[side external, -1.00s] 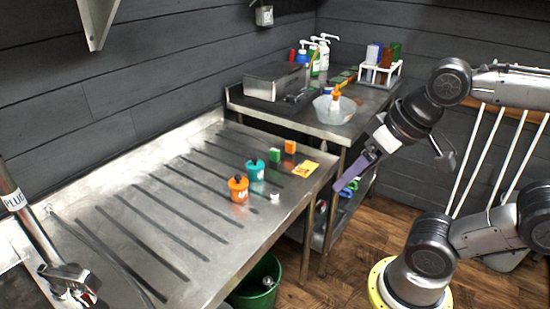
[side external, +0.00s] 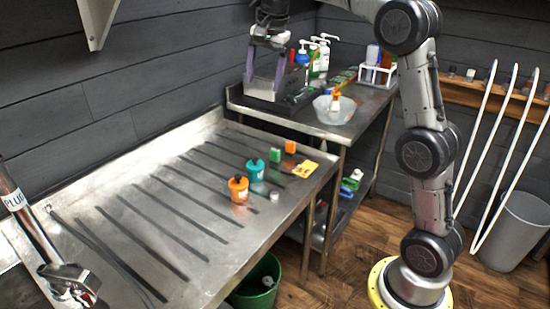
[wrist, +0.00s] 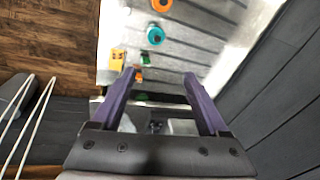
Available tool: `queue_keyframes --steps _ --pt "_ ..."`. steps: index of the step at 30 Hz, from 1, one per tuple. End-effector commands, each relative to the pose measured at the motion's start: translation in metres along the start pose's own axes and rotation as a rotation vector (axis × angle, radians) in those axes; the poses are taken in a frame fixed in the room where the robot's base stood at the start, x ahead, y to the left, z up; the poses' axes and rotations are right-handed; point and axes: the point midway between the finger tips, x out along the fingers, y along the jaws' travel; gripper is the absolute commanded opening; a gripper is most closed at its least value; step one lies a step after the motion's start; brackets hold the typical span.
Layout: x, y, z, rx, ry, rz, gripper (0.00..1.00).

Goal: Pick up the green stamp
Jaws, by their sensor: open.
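A small green block (side external: 275,155), which looks like the green stamp, stands on the steel drainboard table near its far right corner. In the wrist view the green block (wrist: 146,59) shows beyond my fingertips, near the left finger. My gripper (side external: 264,86) is open and empty, with its two purple fingers pointing down. It is well above the table and apart from the green block, in front of the steel box on the back counter in the side view. In the wrist view the open fingers (wrist: 158,75) frame the table's end.
An orange block (side external: 290,147) stands right beside the green one, with a yellow card (side external: 305,169) near them. A teal pot (side external: 255,170) and an orange pot (side external: 238,189) stand closer, by a small white cap (side external: 274,196). The back counter holds a clear bowl (side external: 334,112) and bottles.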

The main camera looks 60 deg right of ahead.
Motion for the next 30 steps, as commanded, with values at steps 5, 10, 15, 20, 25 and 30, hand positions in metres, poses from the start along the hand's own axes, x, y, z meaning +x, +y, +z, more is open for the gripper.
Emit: queue_keyframes --steps 5,10,15,20,25,30 --pt "0.069 -0.018 -0.053 0.118 -0.025 0.079 0.78" --pt "0.136 -0.014 -0.091 0.175 -0.051 0.144 0.78" --pt "0.183 0.003 -0.107 0.211 -0.085 0.209 0.78" --pt "0.201 0.013 -0.112 0.226 -0.095 0.228 0.78" --pt "0.229 0.020 -0.108 0.225 -0.096 0.230 0.78" --pt "0.258 0.025 -0.105 0.225 -0.094 0.227 0.78"
